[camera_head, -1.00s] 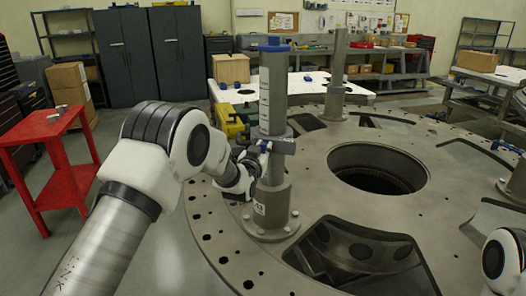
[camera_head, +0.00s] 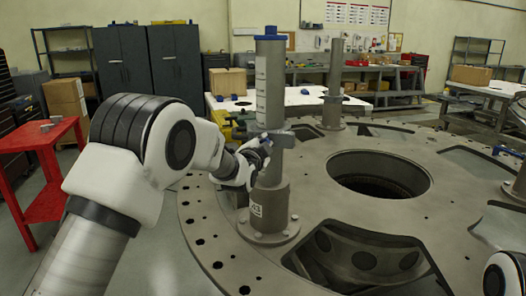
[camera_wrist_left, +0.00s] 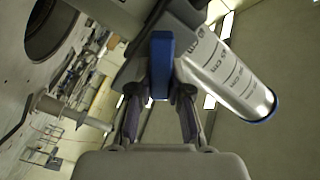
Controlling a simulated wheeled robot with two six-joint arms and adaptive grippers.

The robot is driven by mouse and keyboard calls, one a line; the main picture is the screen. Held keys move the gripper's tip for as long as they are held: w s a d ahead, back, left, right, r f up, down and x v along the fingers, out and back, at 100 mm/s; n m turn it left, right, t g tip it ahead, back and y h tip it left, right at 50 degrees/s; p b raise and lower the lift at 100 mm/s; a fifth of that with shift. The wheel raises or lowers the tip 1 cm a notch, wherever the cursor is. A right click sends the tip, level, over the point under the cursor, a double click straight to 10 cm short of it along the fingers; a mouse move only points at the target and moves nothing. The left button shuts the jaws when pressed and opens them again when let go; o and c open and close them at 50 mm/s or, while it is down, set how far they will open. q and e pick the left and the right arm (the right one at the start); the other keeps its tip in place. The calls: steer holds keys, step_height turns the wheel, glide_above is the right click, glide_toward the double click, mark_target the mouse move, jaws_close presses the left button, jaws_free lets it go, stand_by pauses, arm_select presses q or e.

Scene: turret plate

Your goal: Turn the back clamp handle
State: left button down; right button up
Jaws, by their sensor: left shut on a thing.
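The upright grey post (camera_head: 270,90) has a blue cap and stands in a flanged base on the round turret plate (camera_head: 330,220). A grey clamp (camera_head: 284,139) sits around the post at mid height. Its blue handle (camera_head: 256,141) shows at the clamp's left side. My left gripper (camera_head: 254,152) is at this handle, left of the post. In the left wrist view, the blue handle (camera_wrist_left: 162,65) stands between the fingers of my left gripper (camera_wrist_left: 160,92), which are shut on it. The fingers partly hide its lower end. My right gripper is not in view.
A second post (camera_head: 334,90) stands at the plate's back. The plate has a large central hole (camera_head: 378,175) and several other openings. A red table (camera_head: 45,165) stands at left. Part of my right arm shows at the lower right edge.

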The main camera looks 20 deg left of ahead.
arm_select(q)
steer(key=m+b, duration=0.2)
steer(key=m, duration=0.1)
steer(key=shift+d+f+m, duration=0.1)
steer(key=shift+f+m, duration=0.2)
steer(key=shift+f, duration=0.05)
steer(key=shift+f+m+b, duration=0.1)
steer(key=shift+m+b, duration=0.8)
steer(key=shift+m, duration=0.8)
steer(key=c, duration=1.1)
jaws_free()
steer(key=s, duration=1.2)
